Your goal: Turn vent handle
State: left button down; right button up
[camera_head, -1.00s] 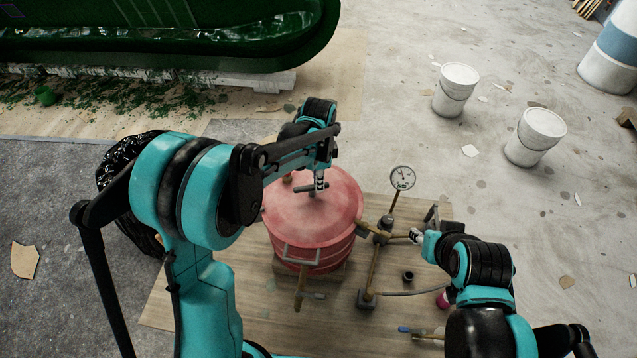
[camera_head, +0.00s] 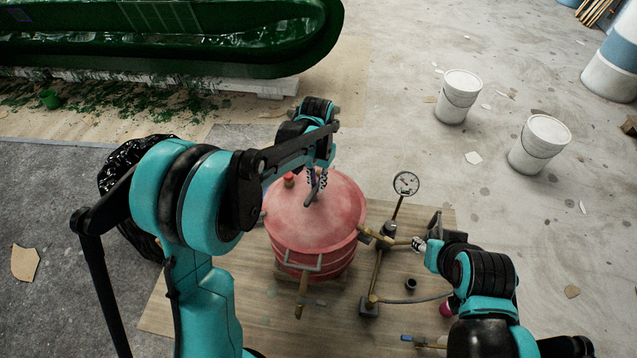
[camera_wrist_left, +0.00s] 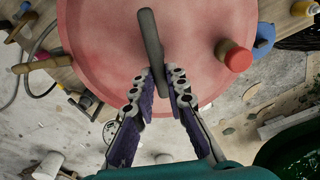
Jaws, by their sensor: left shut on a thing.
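The vent handle (camera_head: 312,195) is a dark grey bar on top of the red round lid (camera_head: 330,215) of a red pot. In the left wrist view the handle (camera_wrist_left: 149,35) runs nearly lengthwise between the fingers. My left gripper (camera_head: 317,180) is over the lid and shut on the handle, with a finger on each side of it in the left wrist view (camera_wrist_left: 161,76). The bar's lower end lies between the fingers. My right gripper (camera_head: 418,244) is at the end of a brass pipe right of the pot; whether it grips anything is unclear.
A red-capped fitting (camera_wrist_left: 236,56) stands on the lid near the handle. A gauge (camera_head: 406,184) on a pipe stands right of the pot. Two white buckets (camera_head: 458,97) stand farther off on open floor. A black bag (camera_head: 125,190) is at left, partly behind my arm.

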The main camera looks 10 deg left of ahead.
pick_arm(q)
jog(key=shift+a+n, duration=0.25)
jog(key=shift+n, duration=1.05)
jog(key=shift+w, duration=0.1)
jog(key=c, duration=1.5)
grip_release()
jog(key=shift+c, duration=0.2)
notch_tip(320, 180, up, 12)
